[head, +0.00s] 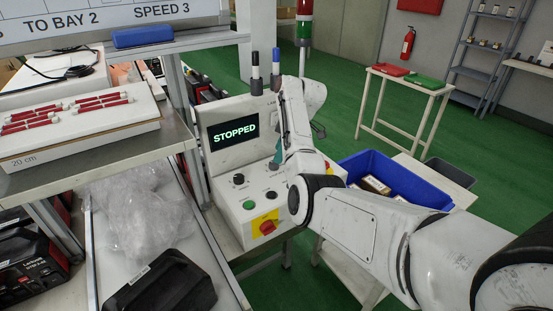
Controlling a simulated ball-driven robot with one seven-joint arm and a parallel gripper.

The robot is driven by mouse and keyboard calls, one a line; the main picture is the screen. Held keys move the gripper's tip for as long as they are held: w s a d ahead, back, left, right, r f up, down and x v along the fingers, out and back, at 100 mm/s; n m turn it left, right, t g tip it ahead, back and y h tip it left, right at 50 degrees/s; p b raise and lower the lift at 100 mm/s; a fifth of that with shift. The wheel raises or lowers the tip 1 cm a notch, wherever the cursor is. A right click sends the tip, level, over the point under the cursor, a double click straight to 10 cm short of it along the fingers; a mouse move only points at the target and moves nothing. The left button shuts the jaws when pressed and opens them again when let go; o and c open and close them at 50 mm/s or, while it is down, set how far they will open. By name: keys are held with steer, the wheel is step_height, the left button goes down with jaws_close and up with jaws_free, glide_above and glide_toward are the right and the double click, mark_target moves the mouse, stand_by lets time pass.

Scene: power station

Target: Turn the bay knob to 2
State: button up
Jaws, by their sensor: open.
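The control panel (234,200) is a pale cabinet with a dark screen (234,135) that reads STOPPED. Below the screen are a black knob (238,179) and another small dark control (271,194). Their labels are too small to read, so I cannot tell which is the bay knob or where it points. My gripper (279,151) is open and mostly hidden by my white arm. A teal edge shows in front of the panel's right side, apparently above the controls.
A sign (110,22) reads TO BAY 2 and SPEED 3. A shelf with a white box of red rods (80,125) stands at left. A blue bin (385,165) holds boxes behind my arm. A small table (405,85) and open green floor lie beyond.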

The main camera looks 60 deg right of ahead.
steer(key=v, duration=0.6)
steer(key=shift+s+r, duration=0.1)
steer(key=shift+r, duration=0.05)
stand_by(0.4)
